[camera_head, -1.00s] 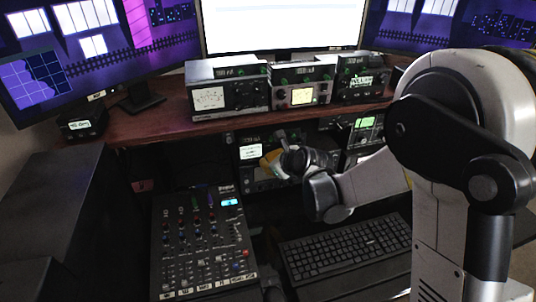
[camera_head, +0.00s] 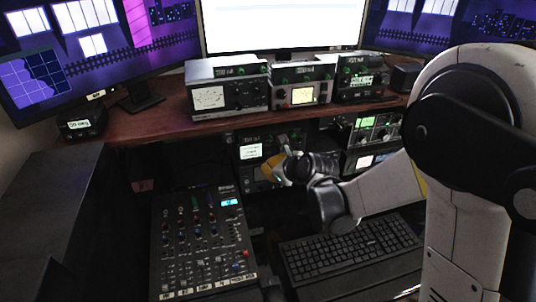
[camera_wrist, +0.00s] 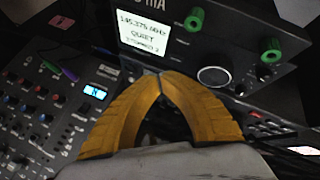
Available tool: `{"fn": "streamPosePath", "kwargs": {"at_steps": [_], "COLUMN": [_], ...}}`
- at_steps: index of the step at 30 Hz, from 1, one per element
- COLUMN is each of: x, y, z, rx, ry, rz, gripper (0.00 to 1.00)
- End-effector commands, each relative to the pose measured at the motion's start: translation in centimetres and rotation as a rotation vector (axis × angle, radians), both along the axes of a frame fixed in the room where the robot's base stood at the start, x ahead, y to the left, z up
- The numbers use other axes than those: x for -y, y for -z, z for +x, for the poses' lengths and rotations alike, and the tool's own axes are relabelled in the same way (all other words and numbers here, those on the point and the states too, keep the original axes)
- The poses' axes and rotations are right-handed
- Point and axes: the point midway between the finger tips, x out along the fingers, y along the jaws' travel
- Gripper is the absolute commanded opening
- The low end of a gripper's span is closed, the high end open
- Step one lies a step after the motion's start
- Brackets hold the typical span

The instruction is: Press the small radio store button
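A small dark radio (camera_head: 250,152) with a lit white screen sits on the shelf under the desk top. In the wrist view the radio (camera_wrist: 185,25) fills the upper part. Its screen (camera_wrist: 149,38) reads 145.375 MHz, QUIET and what looks like STORED 2. Green knobs and a dark round dial (camera_wrist: 214,77) are on its front, with small buttons near the dial; I cannot read which is the store button. My gripper (camera_wrist: 160,76) has its yellow fingers together at the tips, with nothing between them, just below the screen. In the head view my gripper (camera_head: 272,167) is in front of the radio, hiding its right part.
A mixer (camera_head: 203,245) with many knobs lies at lower left, and a keyboard (camera_head: 350,250) lies to its right. Another radio (camera_head: 375,130) sits right of the small one. Several radios stand on the desk top (camera_head: 150,122) above, below the monitors.

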Motion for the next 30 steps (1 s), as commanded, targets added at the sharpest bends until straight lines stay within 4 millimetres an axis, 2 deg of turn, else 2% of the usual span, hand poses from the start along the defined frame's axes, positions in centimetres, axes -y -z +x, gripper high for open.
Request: {"fn": "streamPosePath", "kwargs": {"at_steps": [12, 30], "x": [1.1, 1.1], "y": [0.0, 0.0], "z": [-3.7, -3.8], "rx": [0.000, 0.000], "ry": [0.000, 0.000], "rz": [0.000, 0.000], "gripper": [0.00, 0.00]}}
